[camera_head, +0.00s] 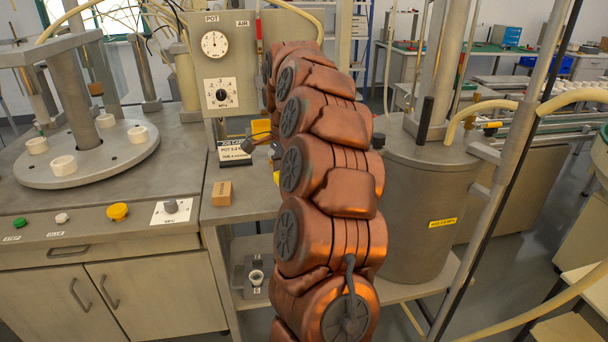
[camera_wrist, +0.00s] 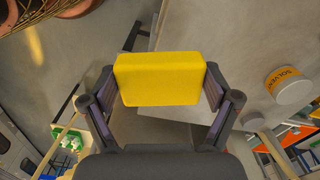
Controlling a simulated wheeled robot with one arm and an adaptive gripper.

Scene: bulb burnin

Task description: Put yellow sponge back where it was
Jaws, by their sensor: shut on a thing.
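The yellow sponge (camera_wrist: 160,78) is a plain rectangular block in the wrist view. My gripper (camera_wrist: 160,88) is shut on it, with one dark finger at each short end. In the head view my copper-coloured arm hides most of the gripper. A yellow patch (camera_head: 261,128) shows at the arm's left edge beside a dark part; I cannot tell for sure that it is the sponge. The sponge appears held clear of the surfaces behind it.
A large grey tank (camera_head: 418,210) is to the right. A white solvent container (camera_wrist: 290,88) shows in the wrist view. Hoses and posts stand close around.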

